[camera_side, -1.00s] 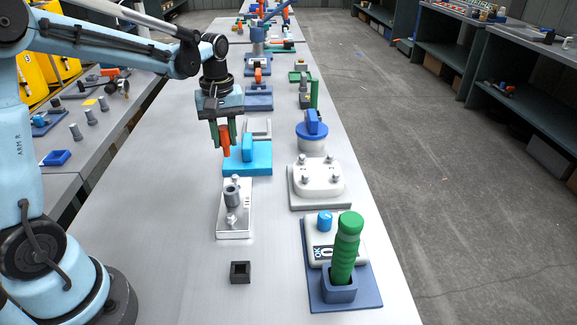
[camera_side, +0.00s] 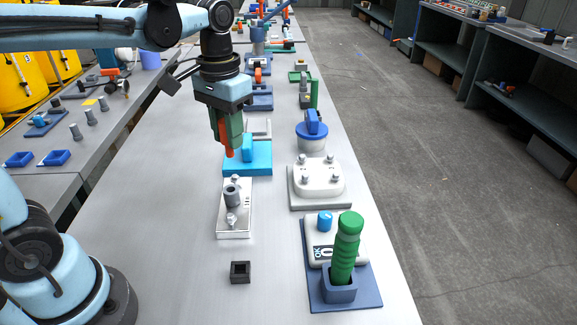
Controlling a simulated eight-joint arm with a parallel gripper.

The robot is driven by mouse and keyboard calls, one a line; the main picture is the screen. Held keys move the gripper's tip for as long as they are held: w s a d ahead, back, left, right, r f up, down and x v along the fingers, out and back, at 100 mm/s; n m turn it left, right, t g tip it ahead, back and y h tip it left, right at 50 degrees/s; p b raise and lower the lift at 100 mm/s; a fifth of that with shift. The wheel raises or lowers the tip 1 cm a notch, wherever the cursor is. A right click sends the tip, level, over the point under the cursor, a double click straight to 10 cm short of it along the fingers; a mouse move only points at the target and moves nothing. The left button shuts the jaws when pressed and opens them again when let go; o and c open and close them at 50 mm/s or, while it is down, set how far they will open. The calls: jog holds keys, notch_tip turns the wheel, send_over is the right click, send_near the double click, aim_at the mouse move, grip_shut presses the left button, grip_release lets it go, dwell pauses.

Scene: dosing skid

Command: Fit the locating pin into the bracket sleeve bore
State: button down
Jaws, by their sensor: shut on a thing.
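My gripper (camera_side: 226,139) is shut on an orange pin, the locating pin (camera_side: 229,152), which points down between the green fingers. The fingers hide the pin's upper part. The bracket sleeve (camera_side: 232,196) is a short upright grey cylinder with a dark opening on top, on a white plate (camera_side: 236,229). The pin's lower end shows above and behind the sleeve in the picture, apart from it. The exact gap and alignment are hard to tell from this one view.
A cyan base with a blue block (camera_side: 247,150) stands close behind the pin. A white cover (camera_side: 318,175) and a green handle in a blue socket (camera_side: 345,250) are to the right. A small dark square socket (camera_side: 240,271) sits in front. The bench's left part is clear.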

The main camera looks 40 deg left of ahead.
aim_at(224, 144)
jog(key=shift+s+d+r+m, duration=0.2)
jog(key=shift+s+m, duration=0.1)
jog(key=shift+m, duration=0.2)
jog(key=shift+m, duration=0.4)
jog(key=shift+w+a+f, duration=0.1)
jog(key=shift+a+f, duration=0.2)
jog(key=shift+f, duration=0.35)
jog(key=shift+w+a+f, duration=0.1)
jog(key=shift+a+f, duration=0.2)
jog(key=shift+f, duration=0.4)
jog(key=shift+a+f, duration=0.3)
jog(key=shift+f, duration=0.35)
jog(key=shift+f, duration=4.15)
jog(key=c, duration=0.8)
grip_release()
jog(key=shift+r, duration=0.1)
notch_tip(224, 144, up, 12)
jog(key=shift+f, duration=0.1)
